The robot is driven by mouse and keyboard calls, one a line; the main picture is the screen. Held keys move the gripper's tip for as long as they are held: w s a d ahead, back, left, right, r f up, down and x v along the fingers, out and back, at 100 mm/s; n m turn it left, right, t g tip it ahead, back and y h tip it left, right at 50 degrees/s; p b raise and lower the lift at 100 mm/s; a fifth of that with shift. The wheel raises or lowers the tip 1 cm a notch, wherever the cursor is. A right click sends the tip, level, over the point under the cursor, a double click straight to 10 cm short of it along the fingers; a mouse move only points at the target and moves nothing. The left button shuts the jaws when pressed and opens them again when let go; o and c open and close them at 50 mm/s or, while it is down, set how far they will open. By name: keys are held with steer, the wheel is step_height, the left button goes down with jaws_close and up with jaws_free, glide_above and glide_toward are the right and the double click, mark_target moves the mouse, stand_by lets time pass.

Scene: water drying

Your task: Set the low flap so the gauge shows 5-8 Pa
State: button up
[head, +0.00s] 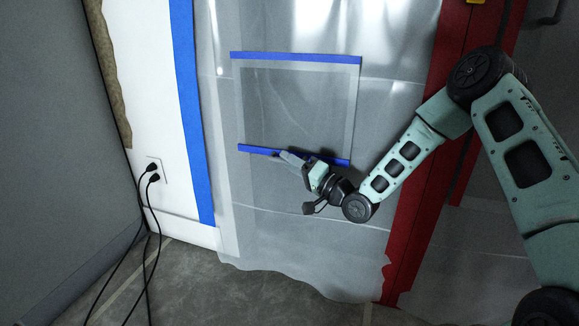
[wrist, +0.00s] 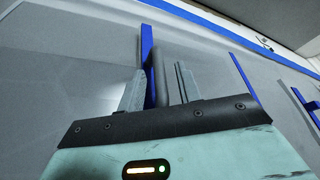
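The flap (head: 298,108) is a clear panel in a plastic sheet, with a blue strip (head: 295,57) along its top and a blue bar (head: 335,161) along its bottom edge. It looks closed or nearly so; I cannot tell its exact opening. My gripper (head: 284,156) is at the left half of the bottom bar. In the wrist view, the two grey fingers (wrist: 158,85) stand apart, with the blue bar (wrist: 147,45) and a dark grey rod (wrist: 160,72) between them. A gap shows by the right finger. No gauge is in view.
The plastic sheet (head: 290,225) hangs to the floor (head: 255,291). Blue tape (head: 188,100) runs down its left side and a red post (head: 420,215) stands at right. Black cords (head: 146,215) run from a wall outlet (head: 155,170) at left.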

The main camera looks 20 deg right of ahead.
steer(key=shift+w+a, duration=0.2)
steer(key=shift+w, duration=0.05)
jaws_close()
steer(key=s+a+r+m+h+p, duration=0.1)
steer(key=s+a+r+m+p, duration=0.1)
steer(key=s+a+m+p, duration=0.1)
steer(key=s+a+p, duration=0.1)
steer(key=s+p, duration=0.1)
steer(key=p, duration=0.1)
steer(key=shift+s, duration=0.2)
jaws_free()
